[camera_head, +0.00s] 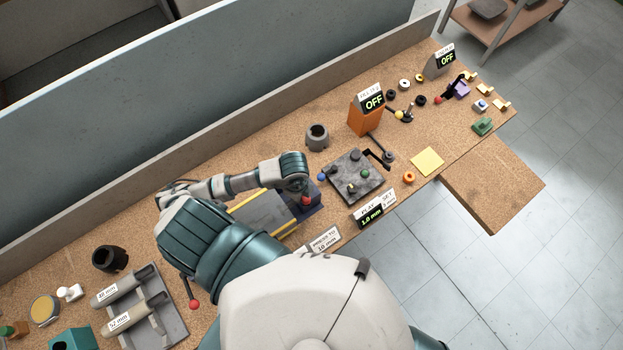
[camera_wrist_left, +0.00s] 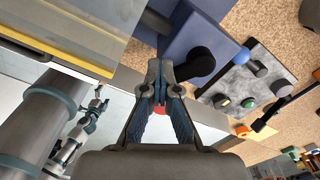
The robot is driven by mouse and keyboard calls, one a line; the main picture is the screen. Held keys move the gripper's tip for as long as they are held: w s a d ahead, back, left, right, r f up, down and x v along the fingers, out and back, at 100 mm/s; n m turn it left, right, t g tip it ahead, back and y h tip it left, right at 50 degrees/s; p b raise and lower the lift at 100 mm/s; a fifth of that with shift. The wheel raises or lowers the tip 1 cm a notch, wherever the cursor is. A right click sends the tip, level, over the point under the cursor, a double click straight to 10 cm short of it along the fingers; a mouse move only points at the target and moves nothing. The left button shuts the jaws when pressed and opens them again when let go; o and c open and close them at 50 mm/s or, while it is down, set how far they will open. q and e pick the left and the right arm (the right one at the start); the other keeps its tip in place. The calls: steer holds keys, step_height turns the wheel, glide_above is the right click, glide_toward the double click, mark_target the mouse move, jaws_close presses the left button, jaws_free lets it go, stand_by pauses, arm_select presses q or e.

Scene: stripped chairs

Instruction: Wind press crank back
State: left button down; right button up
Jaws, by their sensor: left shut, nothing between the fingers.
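The press (camera_head: 262,212) is a dark bed with yellow edge strips and a blue end block, partly hidden by my left arm. In the left wrist view its blue block (camera_wrist_left: 205,35) carries a black crank hub (camera_wrist_left: 201,62). The red crank knob (camera_head: 305,201) shows beside the block, and also behind my fingers in the wrist view (camera_wrist_left: 163,108). My left gripper (camera_wrist_left: 160,72) is shut and empty, with its tips beside the crank hub. I cannot tell whether the fingers touch the crank. In the head view its fingers are hidden. My right gripper is not in view.
A grey panel (camera_head: 352,176) with knobs and a black lever stands right of the press. A readout (camera_head: 370,214) and a press card (camera_head: 324,240) lie near the front edge. An orange box (camera_head: 364,118) reads OFF. A grey tray (camera_head: 165,322) holds cylinders at left.

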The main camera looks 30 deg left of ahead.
arm_select(q)
steer(key=shift+d+r+n, duration=0.1)
steer(key=shift+d+n, duration=0.3)
steer(key=shift+n, duration=0.3)
steer(key=shift+w+d+r+n+p, duration=0.1)
steer(key=shift+d+n+p, duration=0.25)
steer(key=shift+n+p, duration=0.65)
steer(key=shift+w+d+n, duration=0.15)
steer(key=shift+d+n, duration=0.1)
steer(key=shift+n, duration=0.35)
steer(key=c, duration=1.3)
jaws_free()
steer(key=o, duration=1.3)
